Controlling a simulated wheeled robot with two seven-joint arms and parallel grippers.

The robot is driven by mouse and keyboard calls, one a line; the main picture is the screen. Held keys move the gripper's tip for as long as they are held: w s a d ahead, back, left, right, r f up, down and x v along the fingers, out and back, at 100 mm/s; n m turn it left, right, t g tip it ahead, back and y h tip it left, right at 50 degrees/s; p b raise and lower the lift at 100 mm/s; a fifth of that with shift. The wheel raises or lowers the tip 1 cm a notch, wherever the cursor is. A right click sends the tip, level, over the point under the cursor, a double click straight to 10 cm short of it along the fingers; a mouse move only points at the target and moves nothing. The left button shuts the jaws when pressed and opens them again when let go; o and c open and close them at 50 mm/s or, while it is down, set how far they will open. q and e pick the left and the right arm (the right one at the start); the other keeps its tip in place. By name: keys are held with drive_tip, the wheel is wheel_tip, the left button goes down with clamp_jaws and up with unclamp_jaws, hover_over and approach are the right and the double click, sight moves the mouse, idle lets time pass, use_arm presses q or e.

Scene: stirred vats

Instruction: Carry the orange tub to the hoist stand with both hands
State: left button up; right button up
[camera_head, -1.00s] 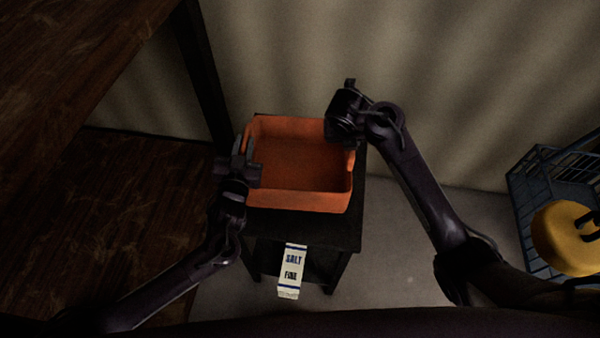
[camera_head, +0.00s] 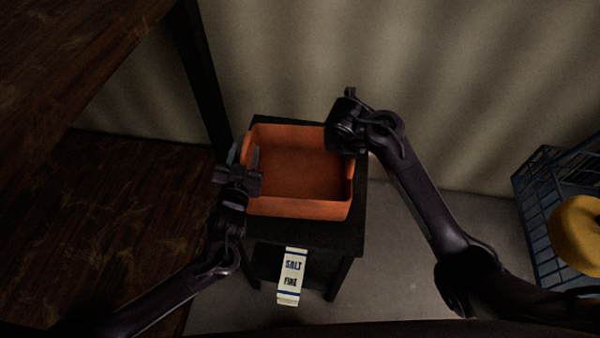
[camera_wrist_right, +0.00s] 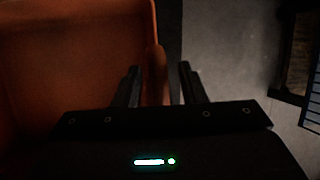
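The orange tub (camera_head: 300,208) sits upright and looks empty on a small black stand (camera_head: 300,232) in the head view. My left gripper (camera_head: 244,158) is at the tub's left wall, with its fingers apart and one to each side of the rim. My right gripper (camera_head: 340,150) is over the tub's right wall, and its fingers are mostly hidden there by the wrist. In the right wrist view its two fingers (camera_wrist_right: 160,85) are apart, with the tub's right edge between them and visible gaps. I cannot tell which stand is the hoist stand.
A white label or packet (camera_head: 291,276) reading "SALT FINE" is at the stand's front. A blue wire basket (camera_head: 548,215) with a yellow round object (camera_head: 578,233) is at right. A dark wooden table (camera_head: 70,60) is at upper left.

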drive_tip(key=shift+r, duration=0.1)
use_arm(q)
drive_tip(key=s+a, duration=0.2)
drive_tip(key=s, duration=0.9)
drive_tip(key=shift+s, duration=0.35)
use_arm(e)
drive_tip(key=v, duration=1.2)
drive_tip(key=shift+s+a, duration=0.1)
